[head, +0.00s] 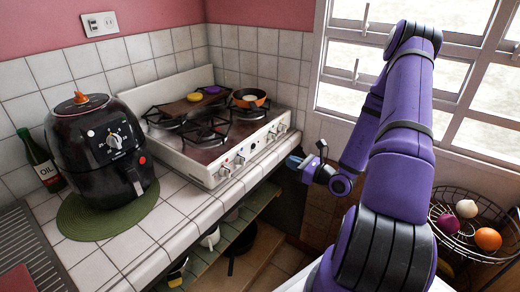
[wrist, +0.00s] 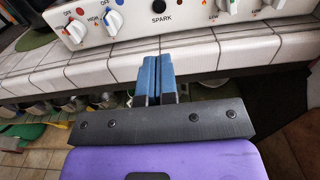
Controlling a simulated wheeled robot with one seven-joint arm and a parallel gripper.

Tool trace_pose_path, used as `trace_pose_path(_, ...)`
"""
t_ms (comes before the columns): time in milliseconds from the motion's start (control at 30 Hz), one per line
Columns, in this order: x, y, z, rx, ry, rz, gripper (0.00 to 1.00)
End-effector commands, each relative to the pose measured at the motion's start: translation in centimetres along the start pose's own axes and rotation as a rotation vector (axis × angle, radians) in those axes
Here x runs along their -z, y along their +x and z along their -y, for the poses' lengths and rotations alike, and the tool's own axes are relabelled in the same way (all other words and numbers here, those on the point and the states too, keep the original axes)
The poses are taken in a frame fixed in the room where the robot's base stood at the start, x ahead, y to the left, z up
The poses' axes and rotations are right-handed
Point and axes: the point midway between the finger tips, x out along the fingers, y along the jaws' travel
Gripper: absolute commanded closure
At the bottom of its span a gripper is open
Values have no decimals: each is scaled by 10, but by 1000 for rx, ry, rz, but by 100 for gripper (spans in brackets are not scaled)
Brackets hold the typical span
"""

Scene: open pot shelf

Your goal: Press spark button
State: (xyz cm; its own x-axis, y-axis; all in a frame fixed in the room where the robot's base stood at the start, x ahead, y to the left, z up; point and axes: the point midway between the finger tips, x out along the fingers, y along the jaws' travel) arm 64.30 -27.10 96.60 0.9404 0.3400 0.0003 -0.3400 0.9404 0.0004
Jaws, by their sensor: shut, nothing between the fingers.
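The spark button (wrist: 158,6) is a round black button at the top of the wrist view, above the printed word SPARK. It sits on the white front panel of the stove (head: 205,165), between the control knobs. In the head view my gripper (head: 292,161) is in front of the stove, right of the counter edge.
Control knobs (wrist: 113,21) flank the button. The tiled counter edge (wrist: 100,72) lies between my gripper and the panel. A black air fryer (head: 100,150) stands left of the stove. An open shelf (head: 240,225) with pots is below. A wire fruit basket (head: 470,225) is at right.

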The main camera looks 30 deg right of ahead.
Motion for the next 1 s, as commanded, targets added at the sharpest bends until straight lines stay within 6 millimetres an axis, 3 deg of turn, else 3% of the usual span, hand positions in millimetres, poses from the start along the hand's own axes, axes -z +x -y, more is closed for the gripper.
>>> trace_pose_path(267, 0, 12, 0, -2, 0, 0, 100)
trace_pose_path(800, 0, 108, 0, -3, -2, 1, 100)
trace_pose_path(1000, 0, 131, 0, -1, -1, 0, 100)
